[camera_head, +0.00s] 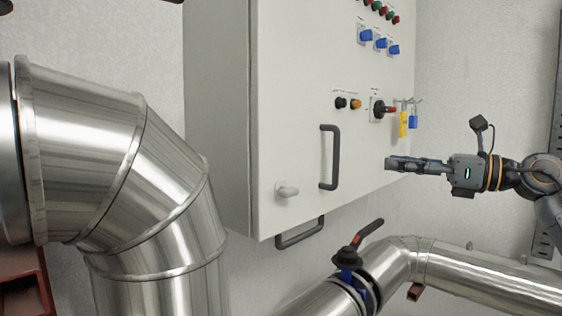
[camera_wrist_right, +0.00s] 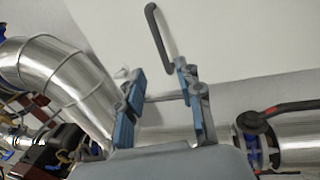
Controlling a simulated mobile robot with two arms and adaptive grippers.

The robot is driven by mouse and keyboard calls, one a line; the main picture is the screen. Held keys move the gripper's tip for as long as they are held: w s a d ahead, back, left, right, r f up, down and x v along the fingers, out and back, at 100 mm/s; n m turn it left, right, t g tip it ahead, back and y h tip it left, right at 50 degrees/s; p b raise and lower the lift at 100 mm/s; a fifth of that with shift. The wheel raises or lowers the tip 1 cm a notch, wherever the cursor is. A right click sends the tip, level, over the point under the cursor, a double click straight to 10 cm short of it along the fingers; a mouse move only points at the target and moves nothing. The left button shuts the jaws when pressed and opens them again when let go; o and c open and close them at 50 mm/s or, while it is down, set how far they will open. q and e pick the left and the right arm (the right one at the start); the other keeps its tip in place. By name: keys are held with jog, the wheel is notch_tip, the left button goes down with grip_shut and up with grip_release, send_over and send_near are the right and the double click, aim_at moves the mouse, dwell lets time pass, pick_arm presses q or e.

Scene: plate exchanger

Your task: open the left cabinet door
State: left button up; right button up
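The white cabinet (camera_head: 300,60) hangs on the wall, its front door shut flush. A dark vertical handle (camera_head: 329,157) is on the door's lower part; it also shows in the right wrist view (camera_wrist_right: 158,30). A pale turn latch (camera_head: 287,189) sits lower left of it. My right gripper (camera_head: 392,164) is right of the handle, apart from it. In the right wrist view its two fingers (camera_wrist_right: 160,86) are spread, with the handle beyond the fingertips. A thin bar shows behind the fingers, perhaps the lower handle (camera_head: 300,234) under the cabinet. My left gripper is not in view.
Large metal pipes (camera_head: 160,180) stand close on the left. A pipe with a black-and-red lever valve (camera_head: 347,256) runs below the cabinet.

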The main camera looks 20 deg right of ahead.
jog(key=a, duration=0.1)
jog(key=p, duration=1)
send_over(335, 181)
jog(key=shift+w+d+r, duration=0.15)
jog(key=shift+w+d, duration=0.05)
jog(key=shift+w, duration=0.15)
grip_shut()
